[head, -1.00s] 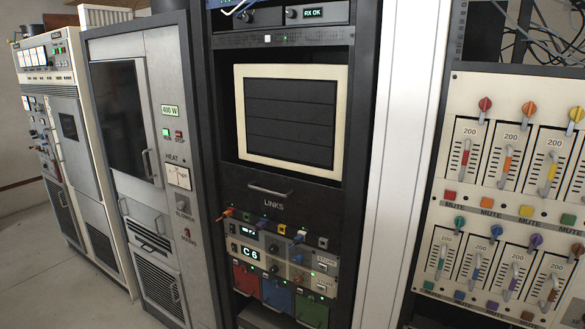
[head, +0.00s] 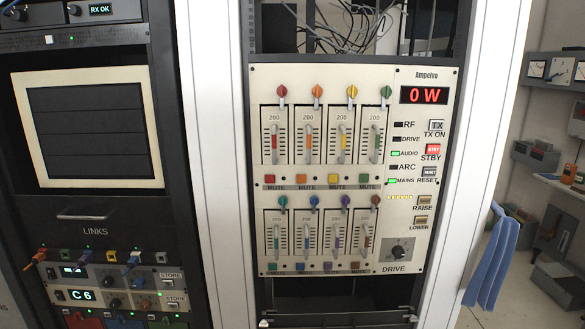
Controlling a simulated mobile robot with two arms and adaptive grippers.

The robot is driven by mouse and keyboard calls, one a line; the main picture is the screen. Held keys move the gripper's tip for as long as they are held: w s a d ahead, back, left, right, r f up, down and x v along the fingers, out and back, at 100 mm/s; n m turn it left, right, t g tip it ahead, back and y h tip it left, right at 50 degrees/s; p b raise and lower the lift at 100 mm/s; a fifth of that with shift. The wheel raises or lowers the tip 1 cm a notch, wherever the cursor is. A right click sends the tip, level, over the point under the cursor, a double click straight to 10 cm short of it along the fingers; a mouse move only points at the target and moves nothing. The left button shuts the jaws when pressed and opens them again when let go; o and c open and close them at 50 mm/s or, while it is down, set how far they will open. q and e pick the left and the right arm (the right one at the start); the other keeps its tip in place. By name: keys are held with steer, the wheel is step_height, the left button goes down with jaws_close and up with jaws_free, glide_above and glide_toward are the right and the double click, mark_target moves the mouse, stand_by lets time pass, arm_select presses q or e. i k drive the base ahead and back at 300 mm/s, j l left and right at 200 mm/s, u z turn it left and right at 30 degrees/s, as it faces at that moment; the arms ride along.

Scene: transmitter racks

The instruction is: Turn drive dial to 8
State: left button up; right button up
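The drive dial (head: 398,251) is a small black round knob on a grey square at the lower right of the cream Ampeivo panel (head: 385,75), above the label DRIVE. Its scale marks and pointer are too small to read. The panel's red display (head: 424,95) reads 0 W. Neither of my grippers shows in the head view.
The panel also bears two rows of coloured sliders (head: 310,145) and knobs, and RAISE (head: 424,200) and LOWER (head: 420,220) buttons. A blue cloth (head: 492,260) hangs at right, before shelves of equipment.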

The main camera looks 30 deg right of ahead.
mark_target(397, 251)
steer(key=z, duration=1.2)
